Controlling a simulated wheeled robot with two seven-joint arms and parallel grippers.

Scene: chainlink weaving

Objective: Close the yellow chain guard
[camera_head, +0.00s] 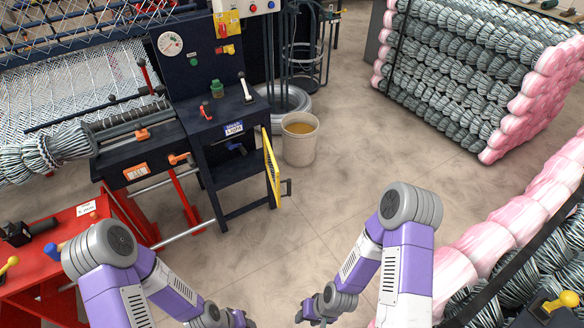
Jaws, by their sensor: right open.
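The yellow chain guard (272,168) is a narrow yellow panel on the right side of the dark blue machine (228,150). It stands out from the machine and shows nearly edge-on, with a dark handle (287,187) at its lower right. My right gripper (309,314) is near the bottom middle, open and empty, well below the guard in the picture and apart from it. My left gripper (240,319) shows at the bottom edge, left of the right one. It is partly cut off, so its jaws are unclear.
A bucket of brown liquid (300,138) stands on the floor right of the guard. A red cart (70,240) is at the left. Stacked wire mesh rolls (450,72) with pink ends stand at the right. The floor (345,160) in the middle is clear.

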